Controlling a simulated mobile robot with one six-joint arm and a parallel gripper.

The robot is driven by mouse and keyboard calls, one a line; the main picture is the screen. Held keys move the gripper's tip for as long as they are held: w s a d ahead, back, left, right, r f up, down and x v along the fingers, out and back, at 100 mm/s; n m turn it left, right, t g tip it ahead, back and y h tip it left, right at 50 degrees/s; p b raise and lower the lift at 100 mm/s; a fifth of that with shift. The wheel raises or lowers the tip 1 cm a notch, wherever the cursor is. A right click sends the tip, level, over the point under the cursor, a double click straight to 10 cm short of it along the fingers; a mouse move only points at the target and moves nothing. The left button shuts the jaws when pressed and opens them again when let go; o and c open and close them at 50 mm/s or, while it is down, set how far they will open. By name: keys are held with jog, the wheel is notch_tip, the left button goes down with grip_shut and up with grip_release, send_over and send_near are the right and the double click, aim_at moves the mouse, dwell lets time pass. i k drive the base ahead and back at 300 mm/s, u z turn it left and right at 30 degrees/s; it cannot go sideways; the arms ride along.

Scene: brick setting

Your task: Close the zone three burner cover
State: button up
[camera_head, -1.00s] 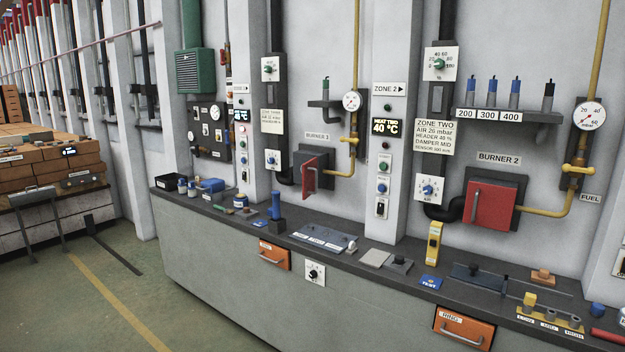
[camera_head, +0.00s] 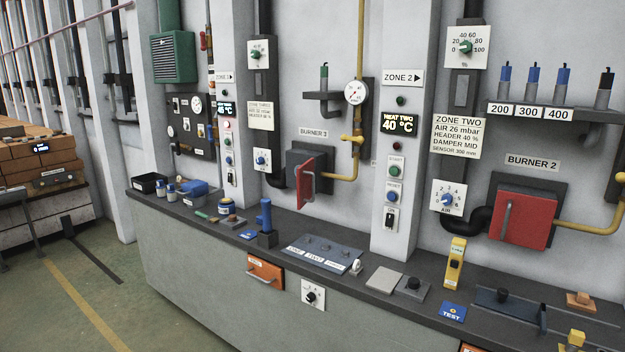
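The zone three burner cover (camera_head: 306,182) is a red hinged panel with a pale handle on the dark burner box (camera_head: 298,163), under the "BURNER 3" label (camera_head: 313,132). It stands swung out from the box, so it is open. The zone two burner cover (camera_head: 521,219), also red, lies flat against its box under the "BURNER 2" label and looks shut. My gripper is in neither view of the head camera.
A dark bench top (camera_head: 377,258) runs below the burners, holding a blue-handled tool (camera_head: 266,214), a dark labelled plate (camera_head: 318,250) and a yellow device (camera_head: 455,262). A yellow pipe (camera_head: 357,150) runs right of burner three. Open floor (camera_head: 80,285) lies at left.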

aim_at(306, 176)
jog(key=u, duration=0.05)
jog(key=i, duration=1)
jog(key=u, duration=0.35)
jog(key=k, duration=1.35)
jog(key=u, duration=0.3)
jog(key=i, duration=0.6)
jog(key=u, duration=0.6)
jog(key=i, duration=1.05)
jog(key=u, duration=0.1)
